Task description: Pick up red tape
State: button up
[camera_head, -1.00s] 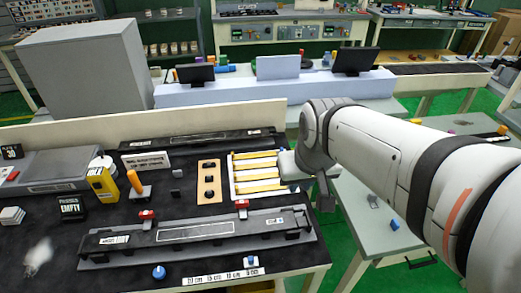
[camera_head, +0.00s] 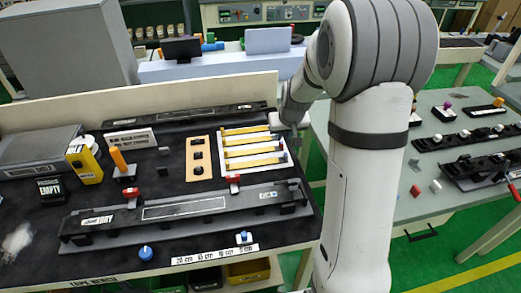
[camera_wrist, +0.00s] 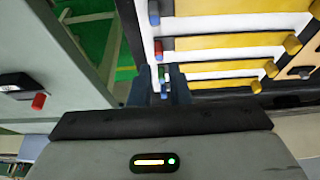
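A white tray (camera_head: 223,158) on the dark table holds several yellow strips with coloured end tabs. In the wrist view, the strip with the red tab (camera_wrist: 158,46) is second from the top, between a blue-tabbed strip (camera_wrist: 154,14) and a green tab (camera_wrist: 162,72). My gripper (camera_wrist: 158,90) is open, its dark fingers apart near the green tab and a lower bluish tab; the red tab lies beyond the fingertips. I cannot tell its height above the tray. In the head view my gripper (camera_head: 293,122) is at the tray's far right corner, its fingers largely hidden.
A tan block with black knobs (camera_head: 199,158) is left of the tray. A long grey fixture (camera_head: 185,210) with red clamps lies in front. Another bench (camera_head: 440,165) with parts stands right, across a green-floored gap. A low wall (camera_head: 140,103) runs behind the table.

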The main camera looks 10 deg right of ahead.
aim_at(282, 142)
jog(key=shift+p+x, duration=0.5)
jog(key=shift+x, duration=2.15)
jog(key=shift+w, duration=0.1)
jog(key=shift+c, duration=0.3)
grip_shut()
